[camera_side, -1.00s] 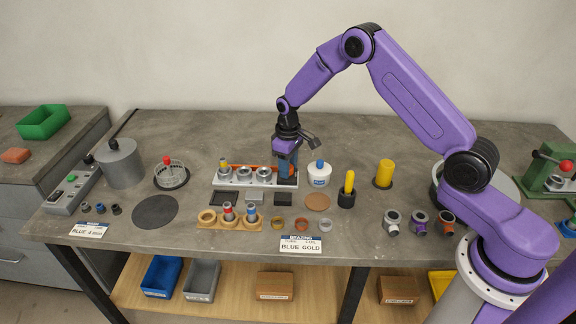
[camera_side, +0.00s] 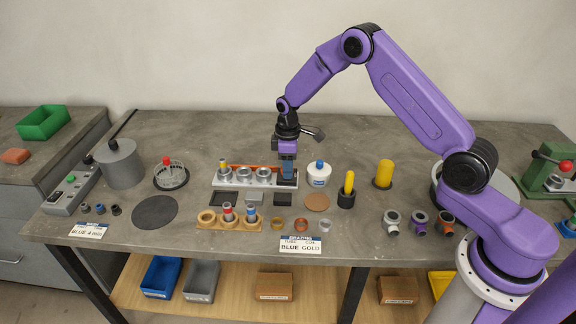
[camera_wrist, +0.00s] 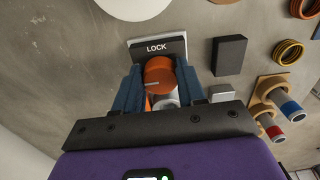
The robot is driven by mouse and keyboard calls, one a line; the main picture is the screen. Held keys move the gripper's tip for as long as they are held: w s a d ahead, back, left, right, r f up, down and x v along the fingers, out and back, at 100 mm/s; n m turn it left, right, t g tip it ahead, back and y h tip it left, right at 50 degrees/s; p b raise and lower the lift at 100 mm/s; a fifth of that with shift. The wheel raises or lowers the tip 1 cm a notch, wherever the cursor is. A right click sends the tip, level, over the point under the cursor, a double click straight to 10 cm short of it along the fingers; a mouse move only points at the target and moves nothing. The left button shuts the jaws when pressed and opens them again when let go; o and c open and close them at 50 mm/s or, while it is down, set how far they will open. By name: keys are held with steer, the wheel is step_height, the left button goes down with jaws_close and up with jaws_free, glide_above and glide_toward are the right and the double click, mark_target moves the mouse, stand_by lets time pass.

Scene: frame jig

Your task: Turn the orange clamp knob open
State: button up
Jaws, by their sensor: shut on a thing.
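The orange clamp knob (camera_wrist: 159,76) shows in the wrist view between my two blue fingers, in front of a dark plate marked LOCK (camera_wrist: 157,48). A pale line runs across the knob's face. My gripper (camera_wrist: 159,88) is shut on the knob. In the side view my gripper (camera_side: 287,179) points down at the right end of the pale frame jig (camera_side: 233,184). The fingers hide the knob there. An orange bar (camera_side: 243,166) runs along the back of the jig, with several grey ring holders (camera_side: 244,174) in front.
A white jar with a blue knob (camera_side: 319,174) stands close to the right of my gripper. A black cup with a yellow handle (camera_side: 347,192) is further right. A wooden rack (camera_side: 228,223) with ringed parts lies in front. The bench behind the jig is clear.

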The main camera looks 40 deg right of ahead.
steer(key=o, duration=1.1)
steer(key=shift+c, duration=0.2)
steer(key=shift+r, duration=0.15)
step_height(320, 180, up, 17)
steer(key=shift+r, duration=0.1)
